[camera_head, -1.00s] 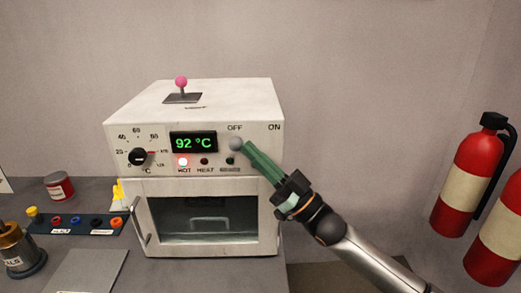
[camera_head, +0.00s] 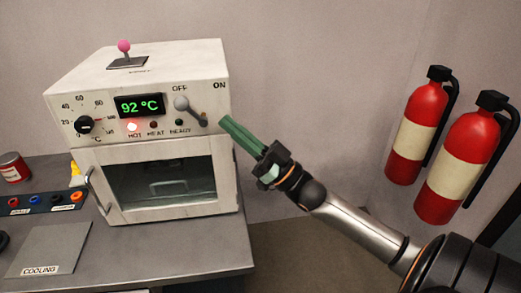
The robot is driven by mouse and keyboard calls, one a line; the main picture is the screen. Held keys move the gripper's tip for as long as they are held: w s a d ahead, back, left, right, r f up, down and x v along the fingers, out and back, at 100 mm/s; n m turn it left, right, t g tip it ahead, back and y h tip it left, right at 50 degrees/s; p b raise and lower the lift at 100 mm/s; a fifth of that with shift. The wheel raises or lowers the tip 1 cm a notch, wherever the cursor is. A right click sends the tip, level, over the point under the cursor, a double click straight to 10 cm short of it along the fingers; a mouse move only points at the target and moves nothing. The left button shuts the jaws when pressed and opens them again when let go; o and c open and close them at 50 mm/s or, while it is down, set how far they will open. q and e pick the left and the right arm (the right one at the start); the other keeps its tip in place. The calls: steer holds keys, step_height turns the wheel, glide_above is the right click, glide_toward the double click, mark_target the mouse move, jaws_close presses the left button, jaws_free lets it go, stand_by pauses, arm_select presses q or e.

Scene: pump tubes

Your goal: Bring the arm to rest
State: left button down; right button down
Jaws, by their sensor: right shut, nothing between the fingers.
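My right gripper (camera_head: 228,124) has green fingers, pressed shut with nothing between them. Its arm comes in from the lower right. The lever's ball leans toward the OFF label, away from ON. The oven's display (camera_head: 139,106) reads 92 °C in green, and the HOT lamp (camera_head: 132,127) glows red. My left gripper is not in view.
Two red fire extinguishers (camera_head: 415,140) (camera_head: 455,178) hang at the right wall. The oven stands on a grey bench (camera_head: 200,255); its glass door looks shut. A COOLING plate (camera_head: 50,245) and a red can (camera_head: 14,167) lie at left. A pink-knobbed lever (camera_head: 124,46) tops the oven.

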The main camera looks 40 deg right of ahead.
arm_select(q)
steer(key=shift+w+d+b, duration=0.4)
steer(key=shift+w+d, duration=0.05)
arm_select(e)
steer(key=v, duration=0.6)
steer(key=shift+r, duration=0.1)
